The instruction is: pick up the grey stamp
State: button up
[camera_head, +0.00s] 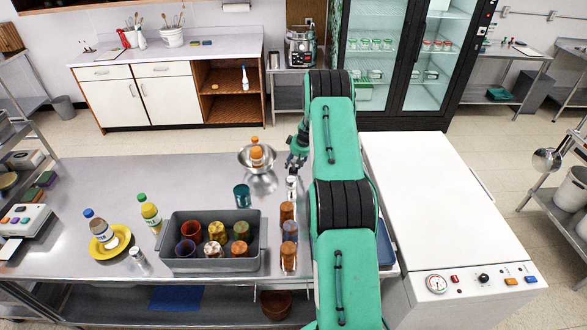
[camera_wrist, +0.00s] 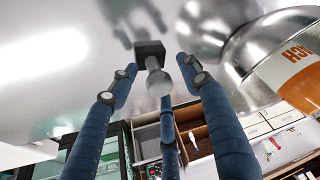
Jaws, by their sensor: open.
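The grey stamp (camera_wrist: 150,50) shows in the wrist view, with a dark square base against the shiny steel worktop and a rounded metallic handle pointing towards my gripper. My gripper (camera_wrist: 160,76) is open, and its blue fingers are spread around the handle with visible gaps. I cannot tell whether any finger touches it. In the head view my gripper (camera_head: 297,153) is over the worktop, right of the metal bowl, partly hidden by my arm. I cannot clearly make out the stamp in the head view.
The metal bowl (camera_head: 258,166) holding an orange-and-white bottle (camera_head: 256,152) is close on the left; the bottle also shows in the wrist view (camera_wrist: 290,70).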

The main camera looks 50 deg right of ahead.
aim_at(294, 160)
grip_shut()
jog(key=shift+r, duration=0.15)
jog(key=shift+r+b, duration=0.4)
jog(key=shift+r, duration=4.5)
